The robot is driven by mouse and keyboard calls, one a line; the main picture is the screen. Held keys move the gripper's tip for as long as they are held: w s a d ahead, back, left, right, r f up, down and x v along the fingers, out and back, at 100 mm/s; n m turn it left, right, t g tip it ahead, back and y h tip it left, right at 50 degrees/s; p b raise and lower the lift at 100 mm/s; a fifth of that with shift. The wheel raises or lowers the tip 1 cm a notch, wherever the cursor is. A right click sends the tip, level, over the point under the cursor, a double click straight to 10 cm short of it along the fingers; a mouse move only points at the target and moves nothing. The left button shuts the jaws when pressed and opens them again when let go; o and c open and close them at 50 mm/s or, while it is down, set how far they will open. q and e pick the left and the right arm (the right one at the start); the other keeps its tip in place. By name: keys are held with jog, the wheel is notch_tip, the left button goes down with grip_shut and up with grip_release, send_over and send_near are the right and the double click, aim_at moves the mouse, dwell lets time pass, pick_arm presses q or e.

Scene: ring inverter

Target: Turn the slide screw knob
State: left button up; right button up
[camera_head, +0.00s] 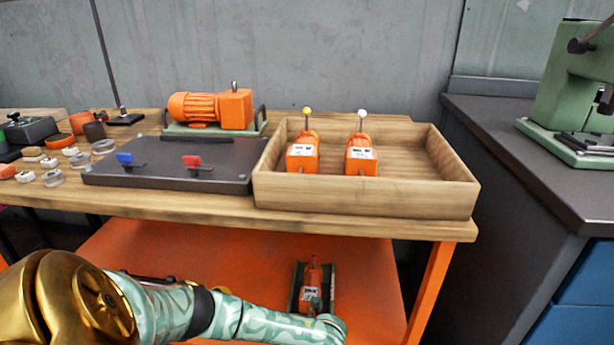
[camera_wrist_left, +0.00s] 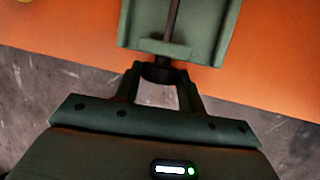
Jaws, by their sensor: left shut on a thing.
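The slide (camera_head: 297,292) is a dark green channel on the orange lower shelf, with an orange unit (camera_head: 312,280) on it. In the left wrist view the slide (camera_wrist_left: 208,28) shows its dark screw (camera_wrist_left: 172,20) along the middle and a black round knob (camera_wrist_left: 157,72) at its near end. My left gripper (camera_wrist_left: 157,82) has its two fingers on either side of the knob, shut on it. In the head view my left arm reaches to the slide's front end and hides the knob and the gripper. My right gripper is not in view.
A dark cabinet (camera_head: 530,190) stands at the right.

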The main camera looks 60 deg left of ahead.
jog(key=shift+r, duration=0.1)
pick_arm(q)
jog(key=shift+s+r, duration=0.1)
jog(key=shift+r+t+h+p, duration=0.1)
jog(key=shift+t+h+p, duration=0.4)
jog(key=shift+p, duration=0.15)
jog(key=shift+s+a+n+t+h+p, duration=0.2)
jog(key=shift+n+t+h+p, duration=0.1)
jog(key=shift+t+h+p, duration=0.4)
jog(key=shift+s+t+h, duration=0.1)
jog(key=shift+t+h, duration=0.2)
jog(key=shift+t, duration=0.2)
jog(key=shift+s+a+f+t+h, duration=0.1)
jog(key=shift+f+t+h, duration=0.15)
jog(key=shift+t+h, duration=0.15)
jog(key=shift+n, duration=0.3)
jog(key=shift+t, duration=0.3)
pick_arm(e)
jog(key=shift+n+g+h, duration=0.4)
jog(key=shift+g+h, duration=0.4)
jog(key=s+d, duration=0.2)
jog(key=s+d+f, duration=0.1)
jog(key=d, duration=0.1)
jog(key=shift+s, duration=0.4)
pick_arm(q)
jog(key=shift+h, duration=0.3)
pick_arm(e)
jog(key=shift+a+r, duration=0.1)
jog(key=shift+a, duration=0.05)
